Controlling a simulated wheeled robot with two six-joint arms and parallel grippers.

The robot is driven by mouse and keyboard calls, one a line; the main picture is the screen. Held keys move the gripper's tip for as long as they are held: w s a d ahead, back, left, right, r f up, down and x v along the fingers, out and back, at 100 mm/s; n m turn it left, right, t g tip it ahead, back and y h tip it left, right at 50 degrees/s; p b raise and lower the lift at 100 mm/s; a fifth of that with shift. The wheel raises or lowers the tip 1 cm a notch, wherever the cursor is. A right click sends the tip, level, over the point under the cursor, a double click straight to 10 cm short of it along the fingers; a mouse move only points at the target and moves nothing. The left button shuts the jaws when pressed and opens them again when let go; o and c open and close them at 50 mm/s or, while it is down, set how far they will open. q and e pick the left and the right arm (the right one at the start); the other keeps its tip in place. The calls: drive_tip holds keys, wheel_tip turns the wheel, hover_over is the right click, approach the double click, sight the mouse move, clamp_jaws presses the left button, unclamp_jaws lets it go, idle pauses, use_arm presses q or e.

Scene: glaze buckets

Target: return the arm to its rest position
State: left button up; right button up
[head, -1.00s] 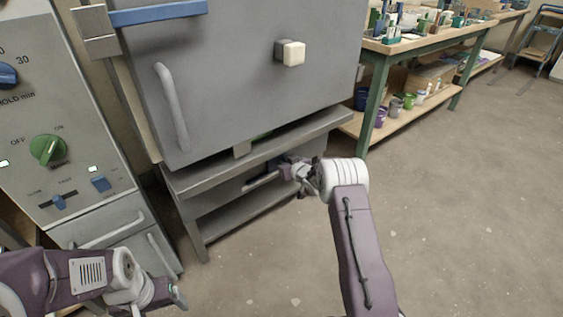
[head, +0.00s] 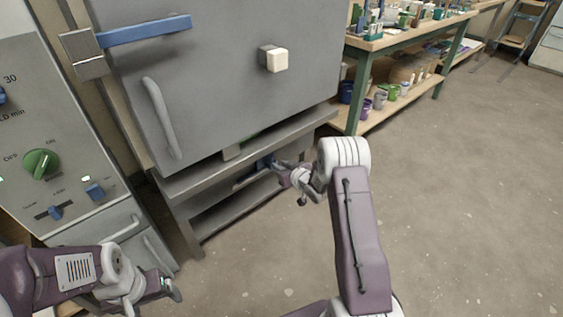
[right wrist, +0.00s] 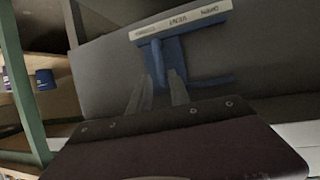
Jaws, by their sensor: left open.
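My right arm reaches in from the lower right of the head view, with its gripper (head: 281,172) in front of the low frame under the kiln. In the right wrist view its two fingers (right wrist: 160,82) stand apart, with a gap between the tips. A blue vent lever (right wrist: 175,58) is beyond them, under a label strip; I see no grip on it. The blue lever also shows dimly in the head view (head: 262,164). My left gripper (head: 172,288) is open and empty at the lower left, in front of the control cabinet.
The grey kiln (head: 220,85) with its door handle (head: 160,118) stands ahead. The control cabinet (head: 60,130) is at the left. A green-legged workbench (head: 400,38) with pots and a lower shelf stands at the back right. The floor (head: 470,200) at the right is clear.

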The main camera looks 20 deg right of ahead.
drive_tip(key=shift+s+r, duration=0.1)
drive_tip(key=shift+s, duration=0.2)
